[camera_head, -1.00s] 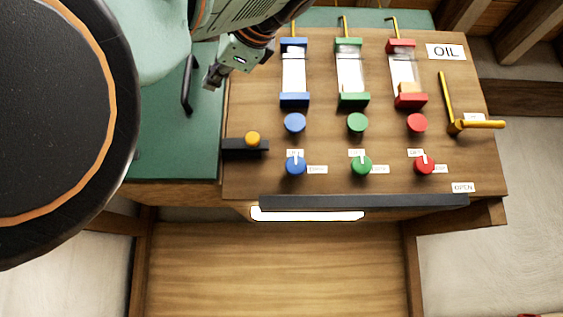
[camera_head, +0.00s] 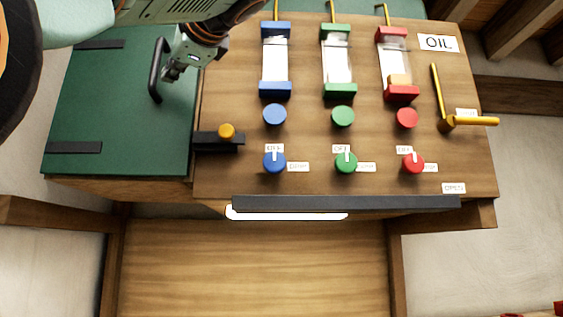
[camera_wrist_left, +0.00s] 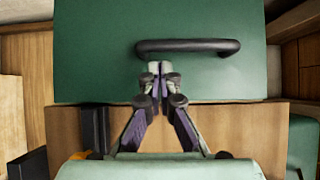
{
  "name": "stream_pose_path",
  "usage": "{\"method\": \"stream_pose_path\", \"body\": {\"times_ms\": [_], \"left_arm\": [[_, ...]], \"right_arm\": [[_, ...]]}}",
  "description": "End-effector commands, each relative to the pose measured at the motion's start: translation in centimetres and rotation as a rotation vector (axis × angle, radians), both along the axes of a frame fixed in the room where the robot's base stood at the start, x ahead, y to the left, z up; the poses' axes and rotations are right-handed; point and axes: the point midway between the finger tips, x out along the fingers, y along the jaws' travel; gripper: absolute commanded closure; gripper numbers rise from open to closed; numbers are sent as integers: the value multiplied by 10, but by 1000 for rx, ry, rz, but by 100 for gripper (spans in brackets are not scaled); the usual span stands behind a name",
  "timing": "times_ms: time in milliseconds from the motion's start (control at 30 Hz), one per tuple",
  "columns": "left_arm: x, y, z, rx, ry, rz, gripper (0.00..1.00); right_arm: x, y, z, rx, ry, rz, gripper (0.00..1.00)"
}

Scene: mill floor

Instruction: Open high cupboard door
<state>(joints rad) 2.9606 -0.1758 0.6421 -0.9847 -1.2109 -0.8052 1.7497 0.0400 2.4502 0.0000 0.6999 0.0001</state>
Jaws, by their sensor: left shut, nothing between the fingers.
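The green cupboard door (camera_head: 115,110) is flat against its wooden front, with two black hinge straps on its left side. Its black bar handle (camera_head: 157,70) is near the right edge; it also shows in the left wrist view (camera_wrist_left: 190,46). My left gripper (camera_head: 170,76) is shut and empty, just right of the handle in the head view. In the wrist view its closed fingertips (camera_wrist_left: 160,68) lie just below the handle bar; whether they touch it I cannot tell. A dark latch bar (camera_head: 205,140) with an orange knob (camera_head: 226,131) sits at the door's right edge. My right gripper is not in view.
Right of the door is a wooden panel with blue (camera_head: 275,115), green (camera_head: 343,116) and red knobs (camera_head: 407,118), clear tubes, and a yellow lever (camera_head: 465,121). A black bar handle (camera_head: 345,202) runs along its lower edge. Below lies bare wood (camera_head: 260,270).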

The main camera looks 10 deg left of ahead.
Motion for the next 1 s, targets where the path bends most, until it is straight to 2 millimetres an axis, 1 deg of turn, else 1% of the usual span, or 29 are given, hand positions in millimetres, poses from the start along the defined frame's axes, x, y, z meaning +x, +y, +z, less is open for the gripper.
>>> {"method": "stream_pose_path", "body": {"times_ms": [33,100,300,767,1000], "left_arm": [[6,6,2,0,4,0,100],[11,13,3,1,2,1,100],[20,21,1,2,0,-1,100],[22,23,-2,2,0,-5,100],[22,23,-3,-1,1,-34,100]], "right_arm": [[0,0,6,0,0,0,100],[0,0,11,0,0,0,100],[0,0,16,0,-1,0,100],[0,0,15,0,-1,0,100],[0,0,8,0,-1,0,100]]}}
